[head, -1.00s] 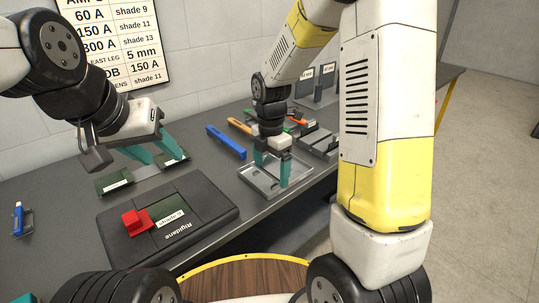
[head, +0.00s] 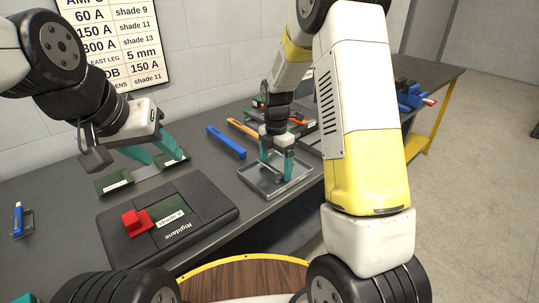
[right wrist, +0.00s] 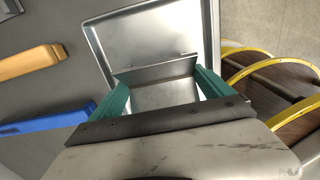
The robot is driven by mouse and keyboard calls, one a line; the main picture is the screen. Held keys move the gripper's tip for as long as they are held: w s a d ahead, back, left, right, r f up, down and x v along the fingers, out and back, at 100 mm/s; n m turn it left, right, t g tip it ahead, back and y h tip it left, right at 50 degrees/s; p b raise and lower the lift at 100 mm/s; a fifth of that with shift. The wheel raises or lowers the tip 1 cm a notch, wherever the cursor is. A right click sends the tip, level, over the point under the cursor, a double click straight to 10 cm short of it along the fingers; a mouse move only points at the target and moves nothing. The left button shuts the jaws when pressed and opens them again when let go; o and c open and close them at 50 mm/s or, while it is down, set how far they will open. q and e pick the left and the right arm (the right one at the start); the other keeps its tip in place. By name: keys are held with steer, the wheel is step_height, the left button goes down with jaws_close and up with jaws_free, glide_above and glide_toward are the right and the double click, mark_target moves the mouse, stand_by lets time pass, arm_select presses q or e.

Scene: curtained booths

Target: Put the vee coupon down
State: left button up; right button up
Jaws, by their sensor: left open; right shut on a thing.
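My right gripper (head: 277,160) is over the metal tray (head: 258,184) on the bench. In the right wrist view its teal fingers (right wrist: 163,92) are shut on the vee coupon (right wrist: 155,72), a grey metal piece with a raised plate. The coupon is over the tray floor (right wrist: 130,32), inside the rim as seen from above. Whether it touches the floor I cannot tell. My left gripper (head: 166,160) is open and empty, above the back of the bench by two dark green labelled blocks (head: 115,182).
A blue item (head: 18,217) is at far left. Bare bench separates the case and tray.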

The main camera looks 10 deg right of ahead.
steer(key=o, duration=1.6)
steer(key=shift+f, duration=0.15)
steer(key=s+d+r+m+t, duration=0.1)
steer(key=s+r+m, duration=0.1)
steer(key=r, duration=0.7)
steer(key=s+r+m, duration=0.2)
steer(key=r+m, duration=0.1)
steer(key=r, duration=0.6)
steer(key=s+r+m+t, duration=0.1)
steer(key=s+r+m, duration=0.1)
steer(key=s+m, duration=0.4)
steer(key=s+d+r+m+t+y, duration=0.1)
steer(key=s+m+t, duration=0.1)
steer(key=s+m, duration=0.4)
steer(key=s+d+r+m+t+y, duration=0.1)
steer(key=s+r+m+t, duration=0.1)
steer(key=s+m, duration=0.5)
steer(key=shift+s+r, duration=0.3)
steer(key=shift+s, duration=0.25)
